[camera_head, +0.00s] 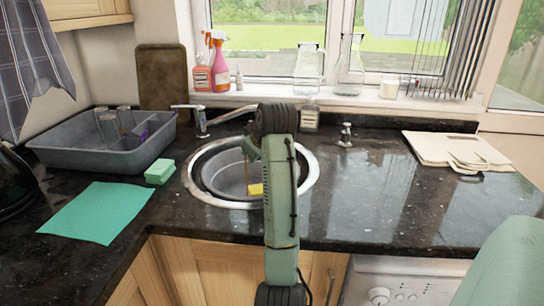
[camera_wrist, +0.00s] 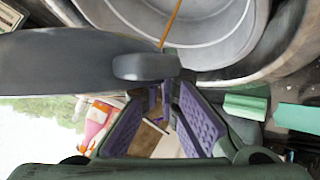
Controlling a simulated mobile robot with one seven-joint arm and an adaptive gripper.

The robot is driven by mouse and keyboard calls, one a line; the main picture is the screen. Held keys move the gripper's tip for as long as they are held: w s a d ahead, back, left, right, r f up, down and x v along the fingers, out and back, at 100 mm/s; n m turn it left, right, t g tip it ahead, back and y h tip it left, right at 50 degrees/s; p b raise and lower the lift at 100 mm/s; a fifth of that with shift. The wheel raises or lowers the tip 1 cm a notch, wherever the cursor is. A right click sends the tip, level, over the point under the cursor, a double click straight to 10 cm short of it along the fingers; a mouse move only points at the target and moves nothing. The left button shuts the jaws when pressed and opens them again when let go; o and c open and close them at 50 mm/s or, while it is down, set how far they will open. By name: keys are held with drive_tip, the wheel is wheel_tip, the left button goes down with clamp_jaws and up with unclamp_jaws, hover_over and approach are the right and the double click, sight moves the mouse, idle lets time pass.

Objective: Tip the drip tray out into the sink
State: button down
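The round steel sink (camera_head: 308,185) is set in the dark worktop, with a grey bowl (camera_head: 222,178) and a yellow sponge (camera_head: 256,189) inside it. My arm stands in front of the sink and hides my gripper in the head view. In the wrist view my gripper (camera_wrist: 163,97), with purple pads, looks closed on the tab of the dark grey drip tray (camera_wrist: 65,68). The tray is over the sink area and looks tilted. A thin orange-brown stream runs beside it towards the bowl (camera_wrist: 225,52). The tray's inside is hidden.
A grey dish tub (camera_head: 85,155) with glasses stands left. A green sponge (camera_head: 160,171) and teal cloth (camera_head: 98,211) lie left of the sink. Taps (camera_head: 200,120) and bottles (camera_head: 218,65) stand behind.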

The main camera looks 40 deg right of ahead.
drive_tip(key=shift+r, duration=0.1)
idle(0.4)
drive_tip(key=shift+g, duration=0.3)
drive_tip(key=shift+w+a+r+h, duration=0.1)
drive_tip(key=shift+h, duration=0.2)
drive_tip(key=shift+n, duration=0.3)
drive_tip(key=shift+g, duration=0.3)
drive_tip(key=shift+g+h, duration=0.3)
drive_tip(key=shift+w+a+r, duration=0.1)
drive_tip(key=shift+r, duration=0.05)
drive_tip(key=shift+n, duration=0.3)
drive_tip(key=shift+h, duration=0.3)
